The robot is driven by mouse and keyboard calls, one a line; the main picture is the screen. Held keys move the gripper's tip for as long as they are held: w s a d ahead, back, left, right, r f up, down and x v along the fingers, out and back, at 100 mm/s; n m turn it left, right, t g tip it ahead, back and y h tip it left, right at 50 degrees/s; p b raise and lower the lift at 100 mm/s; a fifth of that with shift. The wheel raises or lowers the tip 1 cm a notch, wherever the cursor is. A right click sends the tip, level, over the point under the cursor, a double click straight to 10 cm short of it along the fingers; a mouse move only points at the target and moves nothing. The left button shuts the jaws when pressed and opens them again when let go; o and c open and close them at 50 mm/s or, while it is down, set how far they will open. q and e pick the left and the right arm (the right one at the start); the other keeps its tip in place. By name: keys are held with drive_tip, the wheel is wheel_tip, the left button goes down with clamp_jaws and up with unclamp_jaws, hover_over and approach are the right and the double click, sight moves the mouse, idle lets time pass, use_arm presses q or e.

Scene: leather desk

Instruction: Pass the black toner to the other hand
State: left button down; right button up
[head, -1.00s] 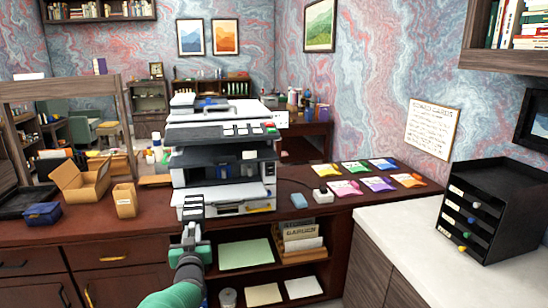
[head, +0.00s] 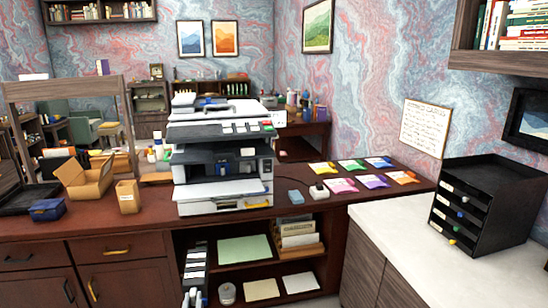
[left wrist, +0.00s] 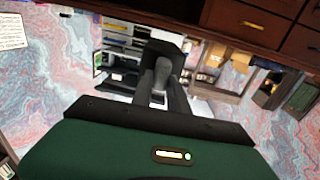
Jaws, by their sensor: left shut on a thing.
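The black toner (head: 196,262) is a dark, upright piece with pale bands, in front of the desk's open shelf. My left gripper (head: 192,297) is at the bottom edge of the head view, just below the toner and mostly cut off. In the left wrist view the two dark fingers (left wrist: 162,85) are shut on the toner, whose black end (left wrist: 165,52) shows beyond them. My right gripper is in neither view.
A printer (head: 222,170) stands on the brown desk, with an open cardboard box (head: 85,180) to its left and several coloured packets (head: 372,181) to its right. A black drawer unit (head: 490,208) stands on the white counter (head: 400,235).

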use_arm(q)
drive_tip(key=s+d+f+m+h, duration=0.1)
drive_tip(key=s+d+f, duration=0.1)
drive_tip(key=s, duration=0.6)
drive_tip(key=s+d+f+m+h, duration=0.1)
drive_tip(key=s+f+h, duration=0.15)
drive_tip(key=s, duration=0.55)
wheel_tip(320, 180, up, 12)
drive_tip(key=p, duration=1.2)
drive_tip(key=shift+s+d+r, duration=0.2)
drive_tip(key=shift+s+d, duration=0.1)
drive_tip(key=shift+d, duration=0.05)
